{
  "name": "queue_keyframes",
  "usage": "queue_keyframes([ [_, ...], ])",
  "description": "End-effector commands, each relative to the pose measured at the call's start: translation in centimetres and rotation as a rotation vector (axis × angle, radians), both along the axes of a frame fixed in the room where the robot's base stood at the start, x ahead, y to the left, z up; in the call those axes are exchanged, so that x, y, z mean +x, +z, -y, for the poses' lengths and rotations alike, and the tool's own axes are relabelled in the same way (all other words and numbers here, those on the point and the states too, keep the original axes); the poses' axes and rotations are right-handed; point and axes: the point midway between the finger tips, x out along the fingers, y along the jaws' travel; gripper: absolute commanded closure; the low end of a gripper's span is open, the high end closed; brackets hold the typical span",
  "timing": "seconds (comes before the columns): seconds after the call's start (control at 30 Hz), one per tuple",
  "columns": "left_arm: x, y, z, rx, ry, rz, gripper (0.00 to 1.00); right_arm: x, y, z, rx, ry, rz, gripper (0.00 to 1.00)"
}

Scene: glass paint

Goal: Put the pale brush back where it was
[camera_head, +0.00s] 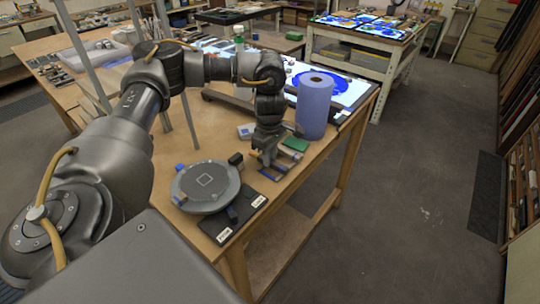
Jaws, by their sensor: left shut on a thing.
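My left gripper (266,160) points down over the right part of the wooden table, close above a small dark tray (279,174) with a blue edge. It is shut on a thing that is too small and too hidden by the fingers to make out. I cannot pick out the pale brush clearly, so I cannot tell whether it is the thing in the gripper. My right gripper is not in view.
A round grey turntable (205,184) with blue blocks stands left of the gripper, beside a black labelled strip (246,212). A tall blue roll (314,108) stands close behind on the right. A green block (296,143) and a small white box (245,131) lie near. Floor is open at right.

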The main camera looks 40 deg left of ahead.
Motion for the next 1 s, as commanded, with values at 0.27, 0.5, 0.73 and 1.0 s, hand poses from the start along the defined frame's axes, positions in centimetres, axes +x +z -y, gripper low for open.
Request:
queue_keyframes([
  [0.27, 0.0, -0.1, 0.0, 0.000, 0.000, 0.000, 0.58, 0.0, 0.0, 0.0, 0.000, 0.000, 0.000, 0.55],
  [0.5, 0.0, -0.1, 0.0, 0.000, 0.000, 0.000, 0.55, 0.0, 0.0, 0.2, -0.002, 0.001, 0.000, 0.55],
  [0.73, 0.1, 1.6, 0.0, 0.000, 0.000, 0.004, 0.55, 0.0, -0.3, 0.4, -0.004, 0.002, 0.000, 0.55],
  [1.0, 0.1, 6.9, -0.1, 0.001, -0.001, 0.006, 0.55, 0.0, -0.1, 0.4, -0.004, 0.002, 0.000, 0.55],
])
